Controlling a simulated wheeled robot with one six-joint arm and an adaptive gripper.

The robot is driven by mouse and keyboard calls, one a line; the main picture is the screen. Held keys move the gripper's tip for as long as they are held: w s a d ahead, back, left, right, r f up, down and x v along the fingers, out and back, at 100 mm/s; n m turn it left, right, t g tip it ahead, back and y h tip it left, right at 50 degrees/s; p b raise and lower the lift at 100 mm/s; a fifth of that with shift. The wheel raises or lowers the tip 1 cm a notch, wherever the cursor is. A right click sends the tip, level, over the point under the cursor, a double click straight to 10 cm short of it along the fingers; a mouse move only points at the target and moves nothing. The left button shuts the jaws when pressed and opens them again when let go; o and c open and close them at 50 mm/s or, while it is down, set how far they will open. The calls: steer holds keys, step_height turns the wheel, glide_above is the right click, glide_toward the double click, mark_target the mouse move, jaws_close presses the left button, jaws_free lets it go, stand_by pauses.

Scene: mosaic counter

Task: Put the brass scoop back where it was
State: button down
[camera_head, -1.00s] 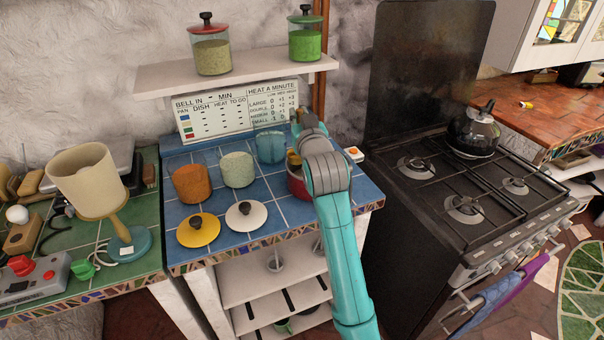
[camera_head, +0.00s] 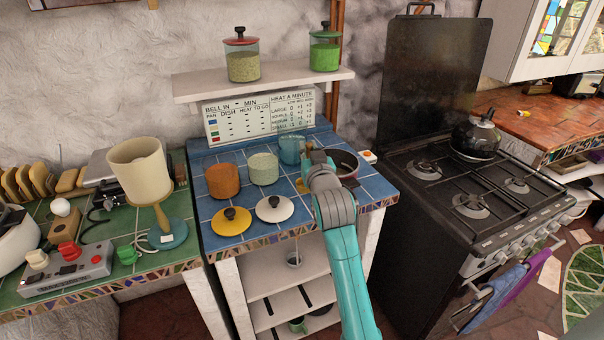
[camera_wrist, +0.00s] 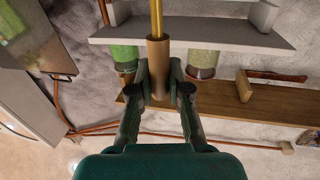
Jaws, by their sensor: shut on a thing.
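My gripper (camera_wrist: 159,90) is shut on the tan handle (camera_wrist: 157,58) of the brass scoop in the wrist view. A thin brass shaft (camera_wrist: 156,16) runs from the handle out of the top edge, so the scoop's bowl is not seen there. In the head view my gripper (camera_head: 308,160) is over the blue-tiled counter, left of the red pot. A small brass-coloured part (camera_head: 301,186) shows beside it; the rest is hidden by my arm.
The red pot (camera_head: 345,163), teal canister (camera_head: 291,149), pale green canister (camera_head: 263,168) and orange canister (camera_head: 222,180) stand close by. A shelf (camera_head: 262,86) with two jars is above. A wooden rail (camera_wrist: 230,105) is on the wall. The stove (camera_head: 455,190) is right.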

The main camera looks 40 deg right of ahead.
steer(key=shift+f, duration=2.55)
steer(key=c, duration=1.1)
jaws_free()
steer(key=v, duration=1.2)
